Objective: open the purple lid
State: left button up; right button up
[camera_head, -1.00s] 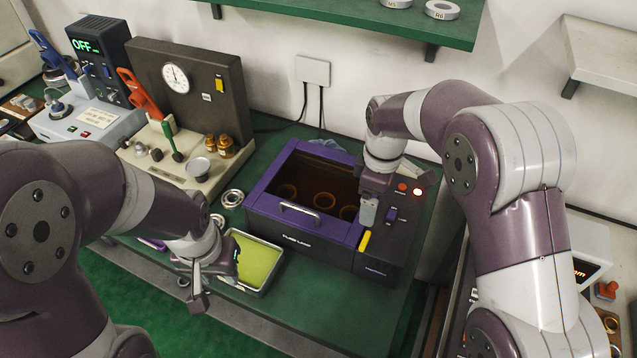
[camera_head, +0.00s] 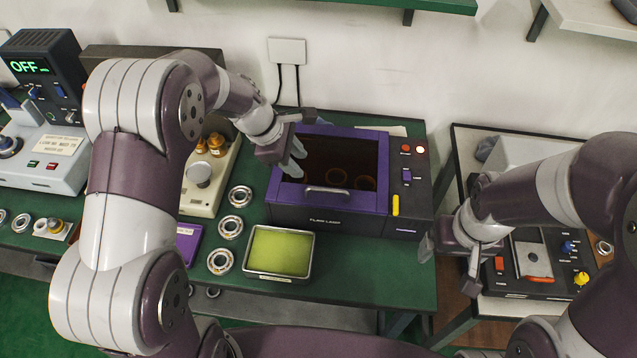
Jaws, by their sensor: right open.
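The purple lid (camera_head: 375,160) is a purple frame around a dark see-through window, lying shut on a black box (camera_head: 318,218). Its grey bar handle (camera_head: 328,191) is along the front edge. Round ring shapes show dimly through the window. My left gripper (camera_head: 295,160) is over the lid's left side, behind and left of the handle, and covers part of the frame. Nothing shows in it, and I cannot tell how far its fingers are apart or whether they touch the lid. My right gripper (camera_head: 449,268) is open and empty, right of the box's front right corner.
The box's control panel (camera_head: 408,185) is at its right. A tray with a yellow-green pad (camera_head: 280,252) and several metal rings (camera_head: 230,227) lie front left. A purple flat case (camera_head: 188,242) is further left. A black device (camera_head: 530,262) stands on a side table at right.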

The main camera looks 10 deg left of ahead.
aim_at(326, 190)
pick_arm(q)
jog(key=x, duration=0.4)
jog(key=p+x, duration=0.1)
jog(key=x, duration=0.7)
jog(key=shift+w+d+f+p, duration=0.15)
jog(key=shift+d+f+p, duration=0.1)
jog(key=shift+d+p, duration=0.2)
jog(key=shift+d+f, duration=0.1)
jog(key=shift+d, duration=0.05)
pick_arm(e)
jog(key=shift+w+d+r, duration=0.15)
jog(key=shift+d+r, duration=0.35)
jog(key=shift+r, duration=0.25)
pick_arm(q)
jog(key=c, duration=0.3)
grip_shut()
